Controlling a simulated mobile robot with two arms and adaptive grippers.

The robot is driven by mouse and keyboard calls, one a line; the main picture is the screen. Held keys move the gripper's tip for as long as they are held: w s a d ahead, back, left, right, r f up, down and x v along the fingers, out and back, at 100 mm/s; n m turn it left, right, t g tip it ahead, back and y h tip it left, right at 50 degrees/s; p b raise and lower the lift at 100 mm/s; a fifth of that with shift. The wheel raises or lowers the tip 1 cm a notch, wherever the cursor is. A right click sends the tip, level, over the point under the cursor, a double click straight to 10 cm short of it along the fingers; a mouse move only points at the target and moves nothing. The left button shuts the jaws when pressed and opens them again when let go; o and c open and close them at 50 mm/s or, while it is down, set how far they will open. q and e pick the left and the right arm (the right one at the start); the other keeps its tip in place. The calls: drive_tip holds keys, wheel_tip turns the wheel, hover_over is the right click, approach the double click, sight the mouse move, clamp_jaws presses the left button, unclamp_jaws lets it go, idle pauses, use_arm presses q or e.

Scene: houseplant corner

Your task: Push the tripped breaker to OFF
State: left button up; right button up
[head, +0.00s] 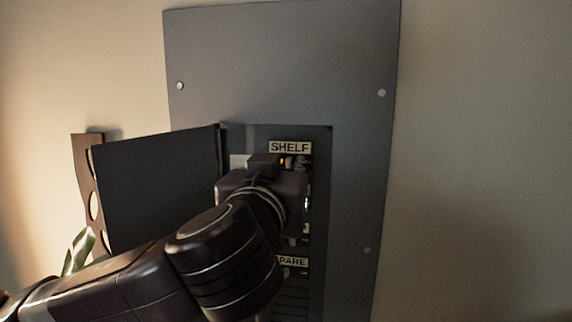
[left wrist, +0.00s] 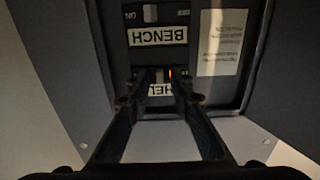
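The breaker with the SHELF label (head: 290,147) is at the top of the recess in the grey electrical panel (head: 285,65). A small orange light (head: 282,161) glows on it. My left gripper (left wrist: 153,90) is at the front of this breaker, its two fingers apart. In the left wrist view, which shows the labels upside down, the SHELF label (left wrist: 157,88) and the orange light (left wrist: 172,72) show between the fingertips. The fingers partly hide the breaker. Whether they touch its lever I cannot tell. My right gripper is not in view.
The panel door (head: 155,190) stands open to the left. A BENCH breaker label (left wrist: 157,37) adjoins the SHELF breaker. A SPARE label (head: 293,262), partly covered, is lower down. A paper notice (left wrist: 222,42) is beside the breakers. A plant leaf (head: 78,250) shows at lower left.

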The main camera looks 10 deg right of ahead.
use_arm(q)
clamp_jaws()
drive_tip(key=shift+w+a+f+m+g+h+b, duration=0.2)
drive_tip(key=shift+a+f+m+g+h+b, duration=0.15)
drive_tip(key=shift+m+h+b, duration=0.3)
drive_tip(key=shift+w+r+g+h, duration=0.15)
drive_tip(key=shift+g+h, duration=0.2)
drive_tip(key=shift+h, duration=0.3)
drive_tip(key=shift+w+a+r+m+g+h+p, duration=0.1)
drive_tip(key=shift+w+a+m+g+h+p, duration=0.1)
drive_tip(key=shift+m+g+h+p, duration=0.6)
drive_tip(key=shift+w+a+r+m+g+h+p, duration=0.1)
drive_tip(key=shift+a+m+g+h+p, duration=0.2)
drive_tip(key=shift+m+g+h, duration=0.75)
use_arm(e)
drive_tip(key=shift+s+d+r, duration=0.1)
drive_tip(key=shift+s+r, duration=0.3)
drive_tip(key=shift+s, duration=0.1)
use_arm(q)
drive_tip(key=shift+s+d, duration=0.1)
drive_tip(key=shift+d, duration=0.05)
drive_tip(key=shift+o, duration=1.2)
unclamp_jaws()
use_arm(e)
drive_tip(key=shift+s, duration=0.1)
